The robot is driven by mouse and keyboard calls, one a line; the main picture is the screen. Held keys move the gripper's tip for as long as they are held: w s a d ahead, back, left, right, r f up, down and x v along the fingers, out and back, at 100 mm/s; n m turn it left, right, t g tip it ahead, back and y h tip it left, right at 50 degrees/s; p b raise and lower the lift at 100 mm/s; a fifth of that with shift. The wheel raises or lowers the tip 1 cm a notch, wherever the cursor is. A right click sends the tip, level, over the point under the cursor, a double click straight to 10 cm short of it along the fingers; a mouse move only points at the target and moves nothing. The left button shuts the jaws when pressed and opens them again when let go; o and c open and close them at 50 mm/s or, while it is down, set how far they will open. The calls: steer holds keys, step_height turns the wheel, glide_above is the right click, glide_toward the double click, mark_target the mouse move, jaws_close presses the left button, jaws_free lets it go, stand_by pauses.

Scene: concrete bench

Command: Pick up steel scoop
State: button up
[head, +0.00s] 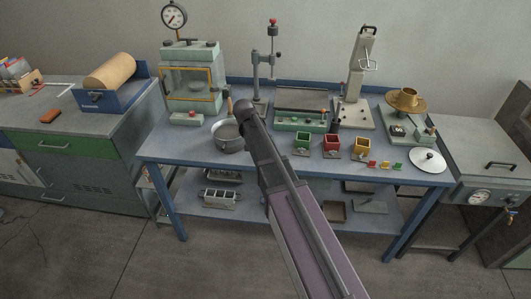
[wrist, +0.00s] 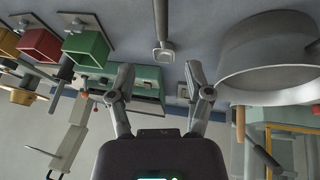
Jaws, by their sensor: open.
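In the wrist view, a narrow grey bar (wrist: 161,22) with a blocky, pale-faced end hangs in from the top edge. It looks like part of the steel scoop, but its rest is cut off, so I cannot be sure. My gripper (wrist: 157,74) is open, with its fingers spread to either side of the bar's line. The bar's visible end lies beyond the fingertips, and nothing is between them. In the head view my arm covers this part of the bench, and I cannot make out the scoop or the fingers there.
A metal pot (head: 229,137) stands left of my arm on the blue bench (head: 185,150). Green (head: 302,143), red (head: 331,142) and yellow (head: 361,146) moulds stand to the right. A stand (head: 257,75) and press (head: 191,85) rise behind.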

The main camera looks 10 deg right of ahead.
steer(key=shift+b+x, duration=1.9)
steer(key=shift+x, duration=0.55)
steer(key=shift+f, duration=0.1)
steer(key=shift+b+x, duration=2.4)
steer(key=shift+x, duration=0.1)
steer(key=shift+a, duration=0.1)
jaws_close()
